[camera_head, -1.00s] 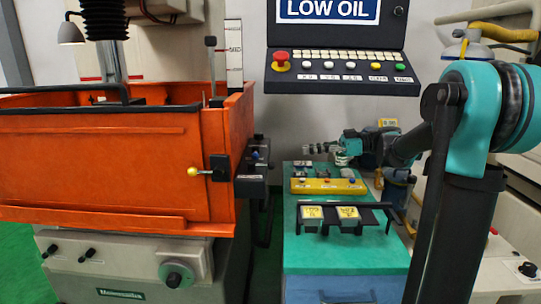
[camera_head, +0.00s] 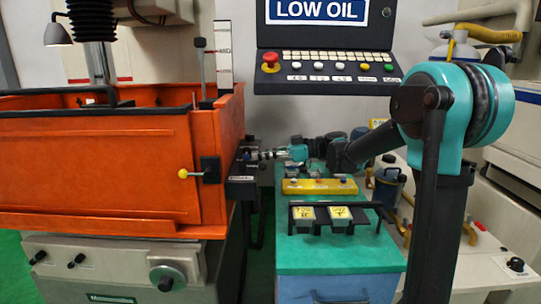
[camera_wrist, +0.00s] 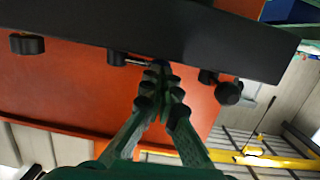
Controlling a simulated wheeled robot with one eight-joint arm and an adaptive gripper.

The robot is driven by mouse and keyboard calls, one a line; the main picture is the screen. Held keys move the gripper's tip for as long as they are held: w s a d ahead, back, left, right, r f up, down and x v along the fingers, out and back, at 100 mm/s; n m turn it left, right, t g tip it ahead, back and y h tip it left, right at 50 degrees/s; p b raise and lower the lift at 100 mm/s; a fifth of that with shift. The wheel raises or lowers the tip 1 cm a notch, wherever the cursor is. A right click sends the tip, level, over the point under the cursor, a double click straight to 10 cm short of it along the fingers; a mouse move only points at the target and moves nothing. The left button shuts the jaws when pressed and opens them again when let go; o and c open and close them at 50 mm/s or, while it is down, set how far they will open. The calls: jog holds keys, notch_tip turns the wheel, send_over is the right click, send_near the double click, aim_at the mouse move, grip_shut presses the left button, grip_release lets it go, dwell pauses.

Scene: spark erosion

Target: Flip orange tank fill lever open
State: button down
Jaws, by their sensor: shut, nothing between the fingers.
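The orange tank (camera_head: 90,165) fills the left of the head view. A yellow-knobbed lever (camera_head: 184,173) sits on its front, by the right corner. A black control block (camera_head: 240,187) projects from the tank's right side; it also shows in the wrist view (camera_wrist: 150,25). Its small black levers and knobs show there: one with a thin metal rod (camera_wrist: 116,57), one at the left (camera_wrist: 27,44), and one at the right (camera_wrist: 228,93). My gripper (camera_head: 262,155) is shut and empty beside the block. In the wrist view its fingertips (camera_wrist: 160,70) are close to the rod; I cannot tell whether they touch.
A teal cabinet (camera_head: 340,255) stands right of the tank with a yellow button box (camera_head: 320,187) and a black rack (camera_head: 375,207) on it. A control console (camera_head: 325,75) hangs above. A narrow gap separates tank and cabinet.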

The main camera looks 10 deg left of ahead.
jog(key=shift+a, duration=0.2)
jog(key=shift+s+a, duration=0.35)
jog(key=shift+a, duration=0.2)
